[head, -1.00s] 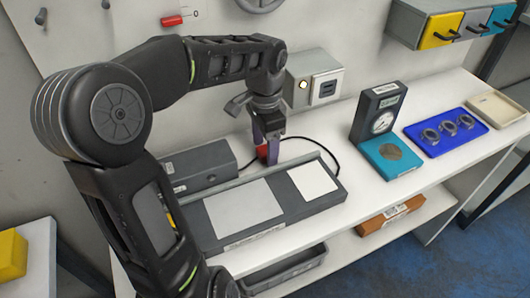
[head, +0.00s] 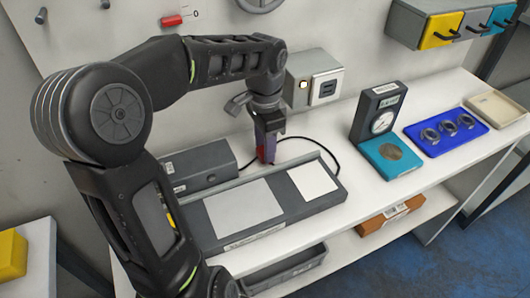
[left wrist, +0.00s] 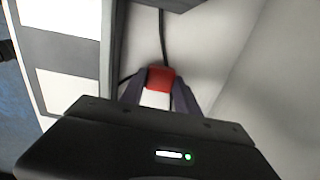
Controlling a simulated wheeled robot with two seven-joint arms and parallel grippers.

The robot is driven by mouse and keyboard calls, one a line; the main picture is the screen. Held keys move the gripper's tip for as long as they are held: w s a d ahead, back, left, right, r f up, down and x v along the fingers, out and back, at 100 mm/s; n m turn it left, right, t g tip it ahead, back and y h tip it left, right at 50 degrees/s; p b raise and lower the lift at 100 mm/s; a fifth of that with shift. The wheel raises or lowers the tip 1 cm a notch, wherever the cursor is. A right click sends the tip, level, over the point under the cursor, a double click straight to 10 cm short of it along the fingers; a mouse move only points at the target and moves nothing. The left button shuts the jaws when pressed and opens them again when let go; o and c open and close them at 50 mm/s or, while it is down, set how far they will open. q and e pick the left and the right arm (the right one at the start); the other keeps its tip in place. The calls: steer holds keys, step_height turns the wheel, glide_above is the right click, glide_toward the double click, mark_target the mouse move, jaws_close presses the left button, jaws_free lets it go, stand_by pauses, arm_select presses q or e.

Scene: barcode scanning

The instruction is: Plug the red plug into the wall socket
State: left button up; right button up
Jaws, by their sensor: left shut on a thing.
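My left gripper (head: 268,150) is shut on the red plug (left wrist: 161,76), seen between the two fingers in the left wrist view. In the head view the fingers hide most of the plug. A dark cord (left wrist: 163,38) runs from it, and the cord also shows curving over the table in the head view (head: 322,146). The gripper points down behind the grey tray. The wall socket (head: 324,87) is a pale plate with dark slots on a grey box, above and right of the gripper. The plug is apart from it. My right gripper is not in view.
A grey device (head: 203,167) stands left of the gripper. The long tray (head: 268,229) with two pale panels lies in front. A dial gauge on a teal base (head: 386,156) and a blue tray with rings (head: 470,148) stand to the right. A lit button (head: 303,85) sits left of the socket.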

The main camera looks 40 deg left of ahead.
arm_select(q)
steer(key=shift+c, duration=1.2)
steer(key=shift+r, duration=0.1)
step_height(320, 180, up, 8)
steer(key=shift+f, duration=0.25)
step_height(320, 180, up, 2)
steer(key=shift+r+p, duration=0.2)
steer(key=shift+p, duration=1.05)
